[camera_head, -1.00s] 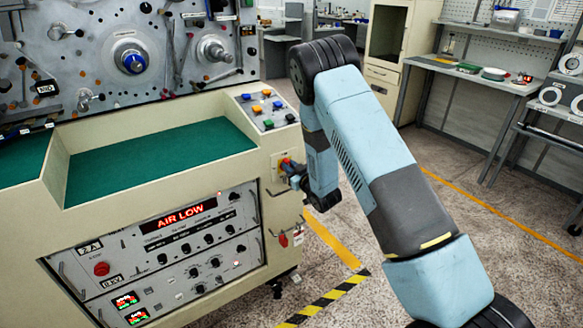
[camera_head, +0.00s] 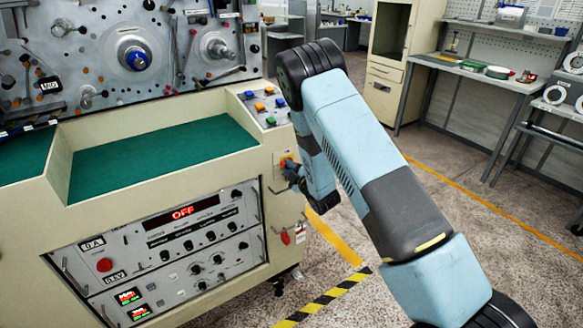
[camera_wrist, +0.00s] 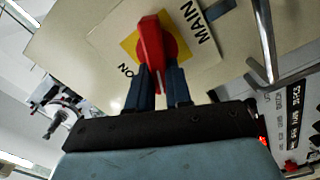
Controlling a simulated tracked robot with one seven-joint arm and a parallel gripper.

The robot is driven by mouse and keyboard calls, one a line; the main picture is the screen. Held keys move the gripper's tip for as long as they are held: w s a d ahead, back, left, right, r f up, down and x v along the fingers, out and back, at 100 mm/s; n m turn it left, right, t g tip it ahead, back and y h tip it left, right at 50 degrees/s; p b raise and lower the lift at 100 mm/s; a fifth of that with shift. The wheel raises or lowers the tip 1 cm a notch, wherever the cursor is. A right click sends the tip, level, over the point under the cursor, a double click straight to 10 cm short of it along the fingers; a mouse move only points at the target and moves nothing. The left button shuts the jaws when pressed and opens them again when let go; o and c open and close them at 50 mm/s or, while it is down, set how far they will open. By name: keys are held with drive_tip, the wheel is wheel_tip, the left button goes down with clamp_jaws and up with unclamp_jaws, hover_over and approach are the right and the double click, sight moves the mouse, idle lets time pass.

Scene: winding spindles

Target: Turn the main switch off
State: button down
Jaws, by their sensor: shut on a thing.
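The main switch is a red handle (camera_wrist: 151,42) on a yellow square plate, on a cream panel lettered MAIN and ON in the wrist view. My gripper (camera_wrist: 159,74) has its two dark fingers on either side of the handle's lower part, shut on it. In the head view the switch (camera_head: 286,160) shows small on the right end of the cream console, mostly hidden by my gripper (camera_head: 292,174). The handle's angle is too small to read there. The red display (camera_head: 183,212) on the console front reads OFF.
The console (camera_head: 170,185) has a green top surface and a raised button box (camera_head: 264,104) above the switch. Metal handles stick out near the switch; one (camera_wrist: 266,45) shows close by in the wrist view. A red tag (camera_head: 285,238) hangs below.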

drive_tip(key=n, duration=0.4)
drive_tip(key=shift+w+a+f+n, duration=0.1)
drive_tip(key=shift+a+f+n, duration=0.15)
drive_tip(key=shift+n, duration=0.15)
drive_tip(key=shift+f, duration=0.1)
idle(0.3)
drive_tip(key=c, duration=1)
unclamp_jaws()
drive_tip(key=shift+f, duration=0.1)
drive_tip(key=shift+c, duration=0.2)
drive_tip(key=shift+d, duration=0.1)
drive_tip(key=shift+s+d, duration=0.15)
drive_tip(key=shift+s, duration=0.15)
drive_tip(key=v, duration=1.3)
drive_tip(key=shift+d, duration=0.1)
